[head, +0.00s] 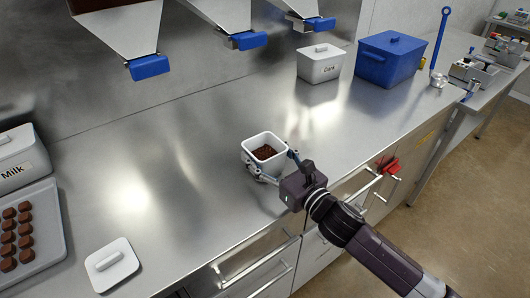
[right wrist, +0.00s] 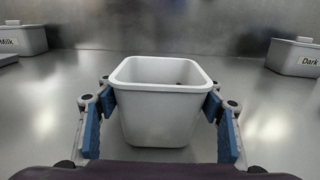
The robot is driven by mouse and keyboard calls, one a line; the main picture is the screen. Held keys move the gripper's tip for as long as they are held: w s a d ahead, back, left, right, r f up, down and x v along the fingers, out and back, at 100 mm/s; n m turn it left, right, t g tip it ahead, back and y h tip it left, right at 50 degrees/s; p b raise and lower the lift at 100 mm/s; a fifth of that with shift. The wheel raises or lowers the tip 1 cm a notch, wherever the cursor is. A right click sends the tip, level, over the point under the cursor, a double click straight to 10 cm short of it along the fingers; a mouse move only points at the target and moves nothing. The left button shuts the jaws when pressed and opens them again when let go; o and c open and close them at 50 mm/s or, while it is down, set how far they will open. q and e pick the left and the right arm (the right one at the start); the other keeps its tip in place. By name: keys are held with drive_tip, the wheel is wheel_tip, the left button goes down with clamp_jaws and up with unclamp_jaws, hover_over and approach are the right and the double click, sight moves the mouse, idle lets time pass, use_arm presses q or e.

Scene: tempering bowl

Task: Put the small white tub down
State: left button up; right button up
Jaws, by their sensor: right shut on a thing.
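The small white tub (head: 263,143) is upright at the counter's front part in the head view, with dark brown pieces inside it. It fills the middle of the right wrist view (right wrist: 160,105). My right gripper (head: 268,167) is shut on the tub, with its blue finger pads (right wrist: 160,110) against the left and right sides. The tub's base is at or just above the counter; I cannot tell whether it touches. My left gripper is not in view.
The steel counter (head: 190,190) is clear around the tub. A white lid (head: 112,264) and a tray of chocolates (head: 50,235) lie left, near a Milk bin (head: 18,160). A Dark bin (head: 319,66) and a blue box (head: 390,62) stand at the back. Chutes (head: 125,38) hang above.

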drive_tip(key=shift+f, duration=0.15)
drive_tip(key=o, duration=1.5)
drive_tip(key=shift+s+d+r, duration=0.1)
drive_tip(key=shift+s+r, duration=0.05)
drive_tip(key=shift+r, duration=0.05)
drive_tip(key=v, duration=1)
drive_tip(key=shift+s+d+f, duration=0.15)
drive_tip(key=shift+s, duration=0.05)
drive_tip(key=shift+s+d, duration=0.35)
drive_tip(key=shift+s, duration=0.15)
